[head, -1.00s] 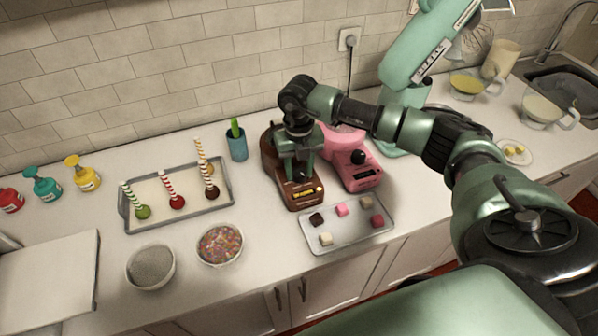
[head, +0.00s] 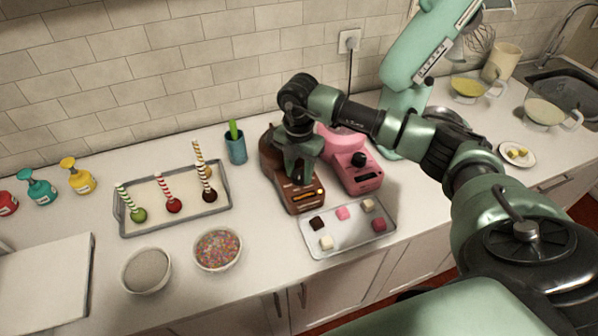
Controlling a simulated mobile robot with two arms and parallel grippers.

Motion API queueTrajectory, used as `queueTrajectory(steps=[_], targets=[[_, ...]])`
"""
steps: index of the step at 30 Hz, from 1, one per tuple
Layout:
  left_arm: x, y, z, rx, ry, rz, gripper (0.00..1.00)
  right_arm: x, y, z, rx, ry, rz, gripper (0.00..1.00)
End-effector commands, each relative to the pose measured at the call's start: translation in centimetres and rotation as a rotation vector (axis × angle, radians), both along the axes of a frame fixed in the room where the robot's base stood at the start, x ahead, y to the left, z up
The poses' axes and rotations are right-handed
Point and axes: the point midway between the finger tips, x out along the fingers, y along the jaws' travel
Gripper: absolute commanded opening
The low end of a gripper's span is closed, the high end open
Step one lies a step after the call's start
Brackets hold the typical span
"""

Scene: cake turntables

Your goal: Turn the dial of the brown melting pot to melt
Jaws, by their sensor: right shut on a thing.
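The brown melting pot (head: 302,204) stands on the counter, its sloped front panel with a yellow-orange strip facing me. My right gripper (head: 300,176) points down over the top of this panel and is shut on the dial, which the fingers hide. The dial's setting cannot be read. The pot's round bowl part (head: 268,150) shows behind and left of the gripper. A pink melting pot (head: 362,181) with a black dial (head: 359,159) stands close on the right. My left gripper is not in view.
A tray of sweets (head: 347,245) lies just in front of both pots. A tray with dipped pops (head: 133,225), a blue cup (head: 236,149) and a bowl of sprinkles (head: 218,249) are to the left. A green stand mixer (head: 405,95) stands behind right.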

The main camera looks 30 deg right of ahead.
Motion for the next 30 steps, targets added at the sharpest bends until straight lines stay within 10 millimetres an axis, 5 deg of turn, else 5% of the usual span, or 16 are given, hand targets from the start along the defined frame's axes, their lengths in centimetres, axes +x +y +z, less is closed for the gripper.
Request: queueTrajectory(steps=[21, 22, 23, 30], targets=[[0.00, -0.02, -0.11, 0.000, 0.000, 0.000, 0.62, 0.19, 0.10, 0.23, 0.004, -0.007, -0.073, 0.00], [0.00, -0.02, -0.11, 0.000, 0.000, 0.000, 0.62, 0.19, 0.10, 0.22, 0.004, -0.006, -0.073, 0.46], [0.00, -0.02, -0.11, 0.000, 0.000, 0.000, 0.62, 0.18, 0.11, 0.22, 0.004, -0.006, -0.073, 0.54], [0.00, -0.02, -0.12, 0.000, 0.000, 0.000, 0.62, 0.08, 0.08, 0.09, 0.002, -0.002, -0.072, 0.59]])
